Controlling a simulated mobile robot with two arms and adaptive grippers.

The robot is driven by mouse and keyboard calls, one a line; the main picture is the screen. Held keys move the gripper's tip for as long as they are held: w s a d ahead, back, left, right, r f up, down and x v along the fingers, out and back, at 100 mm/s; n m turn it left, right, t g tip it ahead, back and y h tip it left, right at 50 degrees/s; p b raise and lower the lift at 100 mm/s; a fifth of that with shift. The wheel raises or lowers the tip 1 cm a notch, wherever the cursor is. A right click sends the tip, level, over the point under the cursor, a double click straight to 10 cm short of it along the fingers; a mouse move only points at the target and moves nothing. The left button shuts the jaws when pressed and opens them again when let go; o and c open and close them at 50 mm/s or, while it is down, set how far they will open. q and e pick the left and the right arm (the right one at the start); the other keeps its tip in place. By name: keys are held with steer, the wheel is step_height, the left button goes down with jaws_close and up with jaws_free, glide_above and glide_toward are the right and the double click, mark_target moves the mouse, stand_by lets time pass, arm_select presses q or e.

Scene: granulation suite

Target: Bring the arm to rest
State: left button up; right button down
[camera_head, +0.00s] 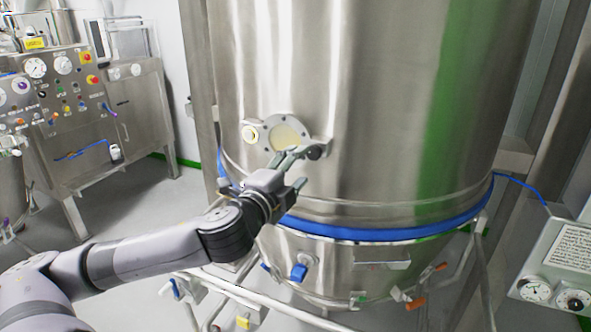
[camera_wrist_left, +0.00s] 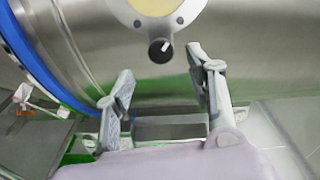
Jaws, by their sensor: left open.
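My left arm (camera_head: 140,254) reaches in from the lower left toward a large steel vessel. My left gripper (camera_head: 300,166) is in front of the vessel wall, just below a round flanged sight port (camera_head: 284,136). In the left wrist view the gripper (camera_wrist_left: 160,90) has its two fingers spread apart with nothing between them. A black knob (camera_wrist_left: 160,50) on the port's flange shows just beyond the fingertips, apart from them in that view. In the head view a finger overlaps the port's lower edge; I cannot tell whether it touches. My right gripper is not in view.
The steel vessel (camera_head: 370,90) fills the middle, with a blue band (camera_head: 370,232) and pipework (camera_head: 250,300) below. A control panel (camera_head: 62,85) stands at the left. A gauge box (camera_head: 560,265) is at the right. Grey floor (camera_head: 130,200) is open at left.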

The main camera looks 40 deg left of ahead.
arm_select(q)
steer(key=shift+s, duration=0.15)
stand_by(0.5)
